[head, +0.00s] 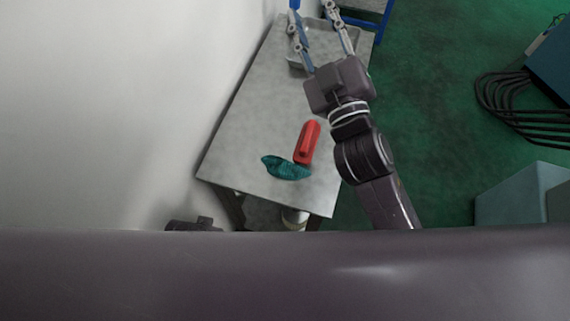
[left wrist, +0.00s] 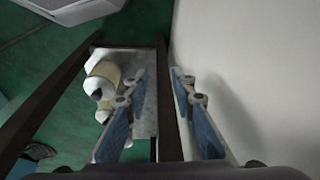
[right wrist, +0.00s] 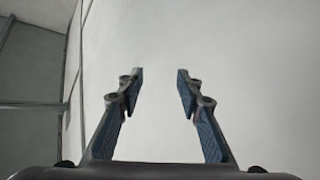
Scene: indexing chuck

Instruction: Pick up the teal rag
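The teal rag (head: 286,168) lies crumpled on the near end of the grey table (head: 235,150) in the head view. A red object (head: 308,142) lies just behind it, close to or touching its right end. My right gripper (head: 312,12) is open and empty over the far end of the table, well beyond the rag. It also shows open in the right wrist view (right wrist: 159,72), facing a pale wall. My left gripper (left wrist: 158,74) is open and empty in the left wrist view. Its fingers are not clearly visible in the head view. Neither wrist view shows the rag.
A metal tray (head: 296,66) sits at the table's far end under my right gripper. The pale wall (head: 110,100) borders the table's left side. Pale bottle-like containers (left wrist: 103,78) stand among dark bars in the left wrist view. Black cables (head: 500,110) hang at the right.

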